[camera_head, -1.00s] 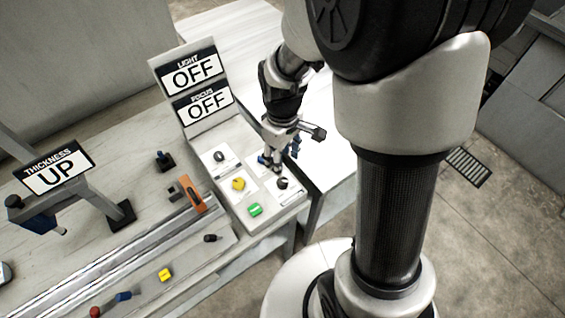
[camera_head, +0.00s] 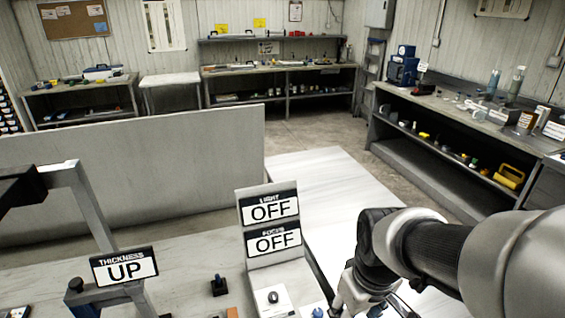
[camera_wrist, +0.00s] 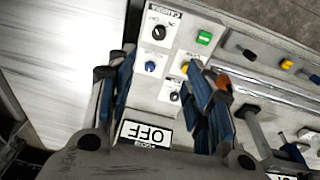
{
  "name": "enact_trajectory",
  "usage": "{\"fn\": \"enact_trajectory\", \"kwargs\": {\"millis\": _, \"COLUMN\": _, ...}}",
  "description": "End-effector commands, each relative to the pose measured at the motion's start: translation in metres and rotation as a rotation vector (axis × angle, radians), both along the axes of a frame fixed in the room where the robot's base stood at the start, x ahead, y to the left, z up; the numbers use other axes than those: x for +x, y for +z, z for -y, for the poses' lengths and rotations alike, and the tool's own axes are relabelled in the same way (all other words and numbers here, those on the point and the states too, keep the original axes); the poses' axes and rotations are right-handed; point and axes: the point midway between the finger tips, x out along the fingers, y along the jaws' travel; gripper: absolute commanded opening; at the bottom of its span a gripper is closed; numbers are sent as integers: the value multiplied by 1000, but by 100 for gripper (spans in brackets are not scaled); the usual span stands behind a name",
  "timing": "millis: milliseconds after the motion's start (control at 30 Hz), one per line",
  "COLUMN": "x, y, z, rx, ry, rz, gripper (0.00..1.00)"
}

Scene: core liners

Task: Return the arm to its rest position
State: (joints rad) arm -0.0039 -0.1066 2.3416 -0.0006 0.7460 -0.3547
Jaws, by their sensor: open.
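My arm (camera_head: 435,250) reaches in from the right edge in the head view, bent down at the wrist beside the control panel. The gripper itself is cut off or hidden at the bottom of that view. In the wrist view my gripper (camera_wrist: 162,64) is open, its two blue-padded fingers apart with nothing held between them. The control panel (camera_wrist: 140,91) lies beyond the fingers, with a black knob (camera_wrist: 158,32), a green button (camera_wrist: 204,38) and a blue knob (camera_wrist: 151,66).
The LIGHT sign (camera_head: 270,208) and FOCUS sign (camera_head: 273,241) read OFF; the THICKNESS sign (camera_head: 124,268) reads UP. A white table (camera_head: 330,185) is bare behind the panel. A grey partition (camera_head: 130,170) stands at left. Loaded benches (camera_head: 460,130) line the back and right.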

Motion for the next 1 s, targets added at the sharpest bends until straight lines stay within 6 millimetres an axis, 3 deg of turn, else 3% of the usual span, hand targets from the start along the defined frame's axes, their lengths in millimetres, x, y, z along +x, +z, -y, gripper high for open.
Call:
{"fn": "enact_trajectory", "kwargs": {"millis": 33, "x": -12, "y": 18, "z": 0, "rx": 7, "ry": -39, "rz": 39, "gripper": 47}}
{"fn": "enact_trajectory", "kwargs": {"millis": 200, "x": -54, "y": 56, "z": 1, "rx": 40, "ry": -177, "rz": 134, "gripper": 47}}
{"fn": "enact_trajectory", "kwargs": {"millis": 433, "x": -97, "y": 77, "z": 2, "rx": 85, "ry": -310, "rz": 223, "gripper": 47}}
{"fn": "enact_trajectory", "kwargs": {"millis": 600, "x": -109, "y": 80, "z": 2, "rx": 99, "ry": -347, "rz": 245, "gripper": 47}}
{"fn": "enact_trajectory", "kwargs": {"millis": 1000, "x": -109, "y": 80, "z": 2, "rx": 99, "ry": -348, "rz": 245, "gripper": 47}}
